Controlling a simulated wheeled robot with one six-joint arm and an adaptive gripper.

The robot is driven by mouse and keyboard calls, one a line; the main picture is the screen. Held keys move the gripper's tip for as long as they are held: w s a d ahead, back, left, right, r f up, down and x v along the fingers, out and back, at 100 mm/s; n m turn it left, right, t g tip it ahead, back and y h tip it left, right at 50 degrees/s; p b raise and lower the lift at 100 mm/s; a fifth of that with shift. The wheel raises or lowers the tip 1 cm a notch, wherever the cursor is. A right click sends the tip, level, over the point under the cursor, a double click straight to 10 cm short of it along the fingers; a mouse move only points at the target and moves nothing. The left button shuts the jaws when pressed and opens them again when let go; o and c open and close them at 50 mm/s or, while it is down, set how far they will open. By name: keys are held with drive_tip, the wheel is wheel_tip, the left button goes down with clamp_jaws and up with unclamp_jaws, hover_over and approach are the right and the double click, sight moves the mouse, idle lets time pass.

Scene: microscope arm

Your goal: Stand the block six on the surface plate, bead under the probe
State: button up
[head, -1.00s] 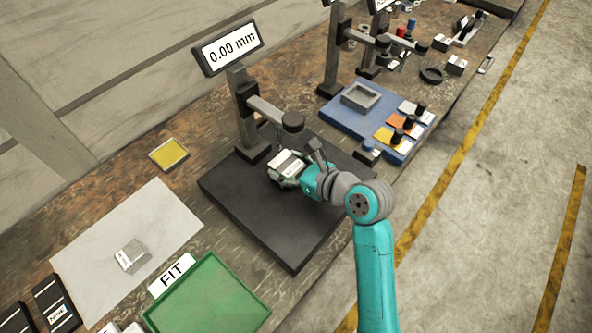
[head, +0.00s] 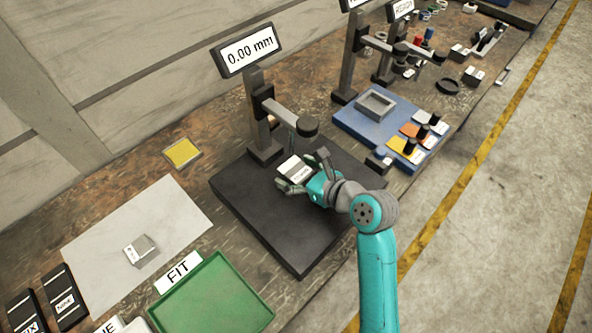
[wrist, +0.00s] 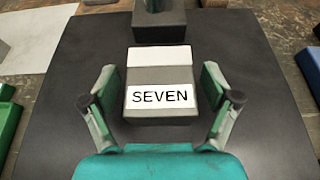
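A grey block with a white label reading SEVEN (wrist: 160,97) rests on the dark surface plate (head: 290,238); the block also shows in the head view (head: 295,169). A white band crosses its far part. My gripper (head: 307,172) is open around this block, with one finger on each side; in the wrist view gaps show between fingers and block. The probe arm's round dark end (head: 307,127) hangs above and behind the block, its tip hard to make out. No bead can be made out. Another grey block (head: 141,251) lies on the pale sheet; its label is too small to read.
The gauge display (head: 249,50) reads 0.00 mm. A green tray (head: 215,295) with a FIT sign (head: 178,272) stands front left. A blue board (head: 350,122) with coloured pads is to the right. Dark labelled holders (head: 62,290) sit at lower left. A yellow pad (head: 183,153) lies behind.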

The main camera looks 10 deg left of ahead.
drive_tip(key=shift+r, duration=0.2)
drive_tip(key=v, duration=1.2)
